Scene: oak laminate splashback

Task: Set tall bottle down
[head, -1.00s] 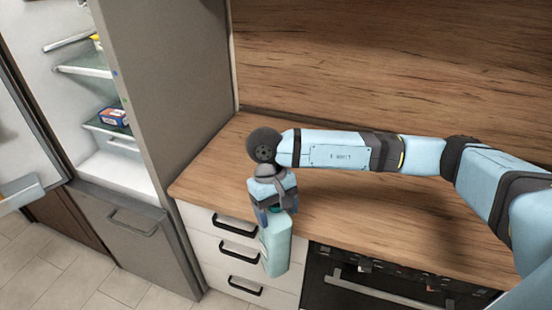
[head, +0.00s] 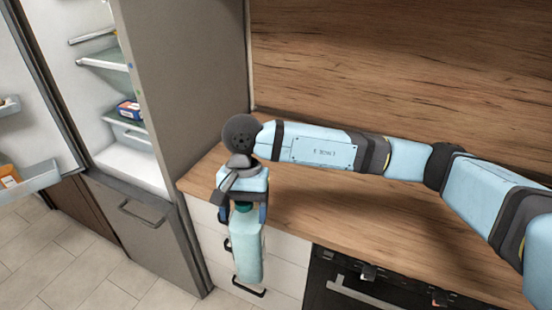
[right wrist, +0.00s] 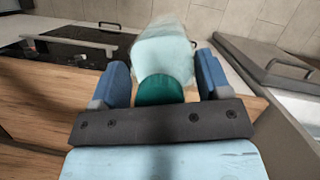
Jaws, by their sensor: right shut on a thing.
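The tall bottle (head: 247,245) is pale green-blue with a dark green cap. My right gripper (head: 243,212) is shut on it near the cap. The bottle hangs nearly upright below the gripper, in front of the white drawers and off the counter's front edge. In the right wrist view the bottle (right wrist: 163,52) and its green cap (right wrist: 160,90) sit between the two blue fingers. The wooden counter (head: 320,212) lies beside and behind the gripper. My left gripper is not in view.
An open fridge (head: 128,165) with shelves stands at the left, its door (head: 30,110) swung out. An oven (head: 370,290) is at the lower right, below the counter. A wooden splashback (head: 400,60) rises behind. Most of the counter top is bare.

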